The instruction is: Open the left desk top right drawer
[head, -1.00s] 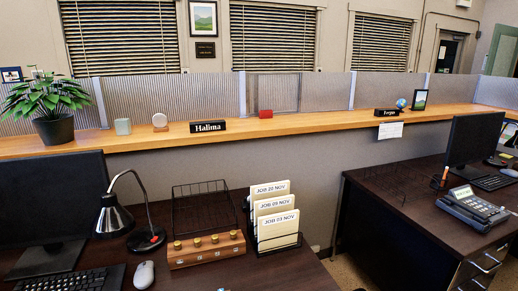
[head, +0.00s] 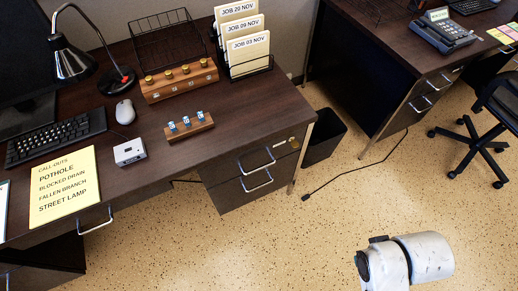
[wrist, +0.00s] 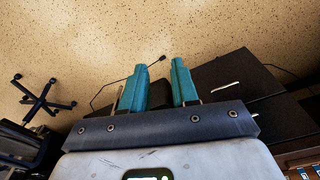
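The left desk (head: 235,105) is dark brown and stands at the left in the head view. Its top right drawer (head: 284,147) is at the desk's right end, with a silver bar handle (head: 257,163). The drawer looks shut. A second drawer (head: 235,194) with a like handle is just below it. My gripper (wrist: 160,82) shows in the wrist view with two teal fingers spread apart and nothing between them. Dark furniture lies beyond the fingers there. In the head view only part of my arm shows at the bottom right, apart from the desk.
A black waste bin (head: 324,137) stands just right of the drawers. A cable (head: 350,180) lies on the speckled floor (head: 300,240). An office chair (head: 490,120) and the right desk (head: 400,65) are at the right. The floor before the drawers is clear.

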